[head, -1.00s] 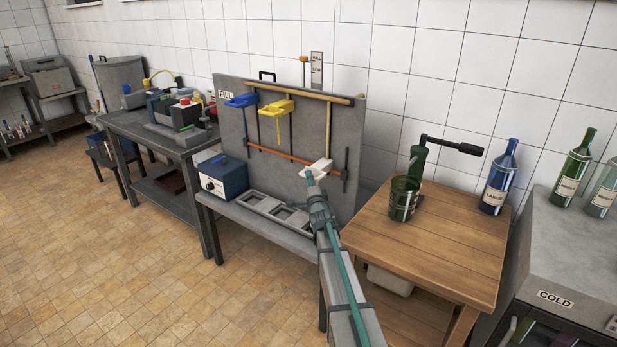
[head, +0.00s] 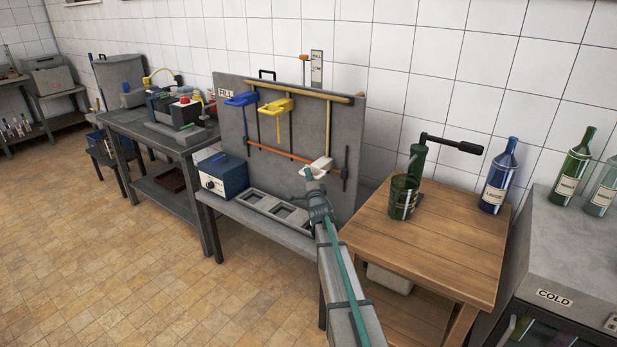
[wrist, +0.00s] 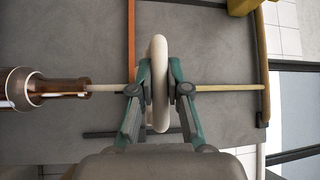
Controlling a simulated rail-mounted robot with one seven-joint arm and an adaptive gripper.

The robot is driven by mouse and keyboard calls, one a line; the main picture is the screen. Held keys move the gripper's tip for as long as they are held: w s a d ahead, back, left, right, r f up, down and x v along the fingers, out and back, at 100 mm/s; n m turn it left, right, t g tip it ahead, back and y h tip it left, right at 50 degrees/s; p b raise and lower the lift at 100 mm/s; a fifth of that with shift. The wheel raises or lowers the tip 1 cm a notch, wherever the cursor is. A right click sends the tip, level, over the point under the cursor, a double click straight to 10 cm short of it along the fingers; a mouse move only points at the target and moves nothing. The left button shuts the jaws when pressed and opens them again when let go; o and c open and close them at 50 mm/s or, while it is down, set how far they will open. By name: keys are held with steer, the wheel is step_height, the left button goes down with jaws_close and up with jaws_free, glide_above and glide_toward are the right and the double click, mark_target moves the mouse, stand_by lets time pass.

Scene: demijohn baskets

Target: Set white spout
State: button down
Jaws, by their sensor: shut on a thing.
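The white spout (head: 320,163) is at the right end of the grey FILL panel, by the orange rail (head: 275,150). My gripper (wrist: 160,88) is shut on it in the wrist view, with one green finger against each side of the spout's pale rounded part (wrist: 160,60). A pale rod runs from the yellow pipe (wrist: 266,60) past my fingers into the mouth of a brown glass bottle (wrist: 35,88). This bottle is hidden by my arm in the head view. The blue spout (head: 242,99) and yellow spout (head: 276,106) hang higher up, to the left.
A blue box (head: 222,177) and a tray with square recesses (head: 258,203) are on the bench below the panel. A wooden table (head: 430,235) at right holds a green container (head: 403,197) and a lever device (head: 450,143). Bottles (head: 497,180) stand further right.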

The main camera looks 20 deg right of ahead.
steer(key=shift+r, duration=0.1)
step_height(320, 180, up, 22)
steer(key=p, duration=1.6)
steer(key=shift+r, duration=0.15)
steer(key=c, duration=1.1)
jaws_free()
steer(key=shift+r, duration=0.1)
steer(key=shift+c, duration=0.2)
